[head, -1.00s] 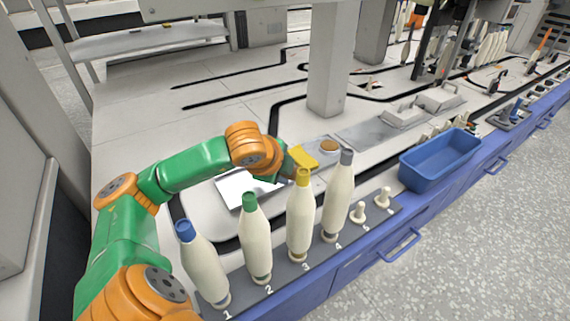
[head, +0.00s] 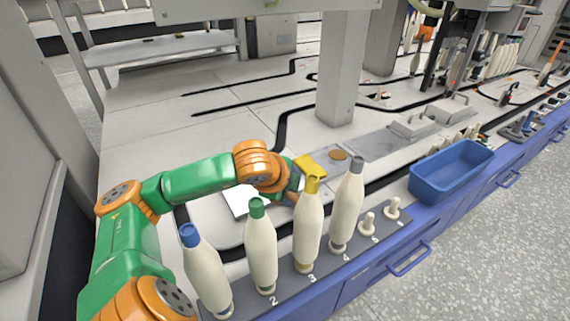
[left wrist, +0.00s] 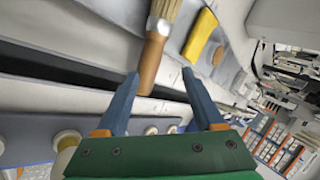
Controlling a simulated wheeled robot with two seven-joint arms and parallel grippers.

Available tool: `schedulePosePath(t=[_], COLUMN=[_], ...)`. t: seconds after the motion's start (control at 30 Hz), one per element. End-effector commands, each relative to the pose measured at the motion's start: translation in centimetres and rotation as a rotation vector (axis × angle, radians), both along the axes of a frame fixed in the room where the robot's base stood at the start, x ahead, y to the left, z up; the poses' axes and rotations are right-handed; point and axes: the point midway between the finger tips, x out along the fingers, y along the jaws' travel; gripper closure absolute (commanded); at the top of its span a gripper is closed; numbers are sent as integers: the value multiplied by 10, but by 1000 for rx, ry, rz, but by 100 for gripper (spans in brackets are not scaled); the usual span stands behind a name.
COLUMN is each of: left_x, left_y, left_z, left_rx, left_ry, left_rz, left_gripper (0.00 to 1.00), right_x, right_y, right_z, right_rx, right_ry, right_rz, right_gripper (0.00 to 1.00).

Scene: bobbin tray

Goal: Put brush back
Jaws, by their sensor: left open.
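The brush (left wrist: 164,16) shows in the left wrist view, with tan bristles, a metal collar and a brown wooden handle (left wrist: 150,66). The handle's end reaches between the two blue fingers of my left gripper (left wrist: 160,76), which stand apart on either side with a gap. In the head view my left gripper (head: 291,186) is low over the bench, behind the yellow-capped bobbin (head: 308,228), which partly hides it. I cannot make out the brush clearly there. A yellow block (head: 309,163) lies just beyond the gripper and also shows in the left wrist view (left wrist: 200,36). My right gripper is out of view.
Bobbins with blue (head: 207,268), green (head: 261,248) and grey (head: 347,208) tops stand upright in a numbered row along the front rail. Two pegs (head: 367,224) on the right are bare. A blue bin (head: 452,172) stands farther right. A brown disc (head: 338,155) lies beyond the yellow block.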

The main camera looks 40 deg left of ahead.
Motion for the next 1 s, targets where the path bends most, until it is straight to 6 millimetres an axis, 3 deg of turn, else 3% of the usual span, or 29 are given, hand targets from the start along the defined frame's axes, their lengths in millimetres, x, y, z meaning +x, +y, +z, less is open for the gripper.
schedulePosePath(t=[0.2,0.43,1.0], left_x=[-33,-57,-65], left_y=[-10,-18,-19], left_z=[43,78,86], left_rx=[8,0,3], left_ry=[0,-2,1], left_rz=[-3,-3,0], left_gripper=[31,31,31], right_x=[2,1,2], right_y=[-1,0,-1], right_z=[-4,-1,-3], right_rx=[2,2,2], right_ry=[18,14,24], right_rz=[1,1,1], right_gripper=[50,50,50])
